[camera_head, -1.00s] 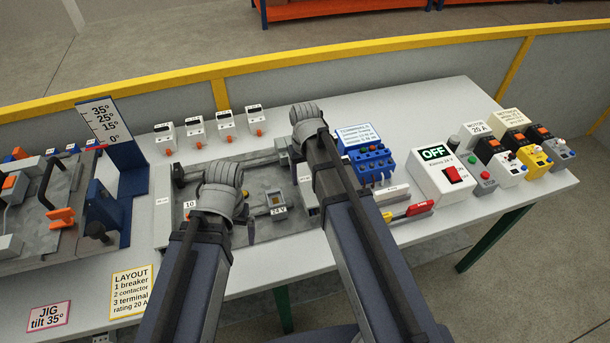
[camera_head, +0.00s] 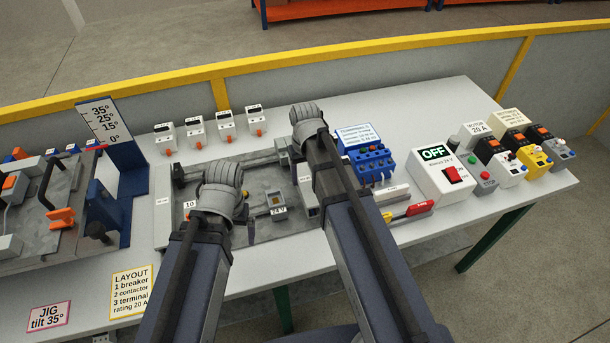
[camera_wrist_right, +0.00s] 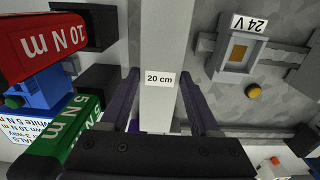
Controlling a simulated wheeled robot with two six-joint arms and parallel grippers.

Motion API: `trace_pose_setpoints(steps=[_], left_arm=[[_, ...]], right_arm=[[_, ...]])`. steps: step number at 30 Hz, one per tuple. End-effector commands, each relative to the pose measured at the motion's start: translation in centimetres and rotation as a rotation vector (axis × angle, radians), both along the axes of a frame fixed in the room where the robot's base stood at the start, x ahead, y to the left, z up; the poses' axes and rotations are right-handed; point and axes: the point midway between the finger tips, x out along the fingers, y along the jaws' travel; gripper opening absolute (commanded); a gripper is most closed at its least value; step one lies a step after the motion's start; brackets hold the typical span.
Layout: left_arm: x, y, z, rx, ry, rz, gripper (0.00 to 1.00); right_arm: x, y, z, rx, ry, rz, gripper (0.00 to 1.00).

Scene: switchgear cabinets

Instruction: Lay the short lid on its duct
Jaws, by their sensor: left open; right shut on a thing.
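A light grey strip (camera_wrist_right: 160,45) with a "20 cm" label, which I take for the short lid, runs between the fingers of my right gripper (camera_wrist_right: 160,108) in the right wrist view. The gripper is shut on it. In the head view a pale part of the strip (camera_head: 307,192) shows beside my right forearm, which hides the right fingers. My left gripper (camera_head: 248,230) is open over the front of the grey mounting plate (camera_head: 270,228), mostly hidden by its own wrist.
A 24 V device (camera_head: 276,200) sits on the plate between my arms. A blue terminal block (camera_head: 372,163) and an OFF box (camera_head: 440,176) stand to the right. Several breakers (camera_head: 196,132) line the back. A tilted jig (camera_head: 45,205) fills the left. Red (camera_wrist_right: 50,40) and green (camera_wrist_right: 75,135) torque drivers stand near my right gripper.

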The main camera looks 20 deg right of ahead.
Motion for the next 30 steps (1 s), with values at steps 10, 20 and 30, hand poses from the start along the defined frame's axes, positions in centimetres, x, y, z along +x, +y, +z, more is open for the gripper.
trace_pose_setpoints(steps=[10,20,30], left_arm=[[0.00,0.00,-0.43,0.000,0.000,0.000,0.99],[0.00,-0.01,-0.59,0.000,0.000,0.000,0.99],[0.00,-0.01,-0.59,0.000,0.000,0.000,0.99]], right_arm=[[0.00,0.00,-0.44,0.000,0.000,0.000,0.06],[0.00,0.00,-0.60,0.000,0.000,0.000,0.06],[0.00,0.00,-0.60,0.000,0.000,0.000,0.77]])
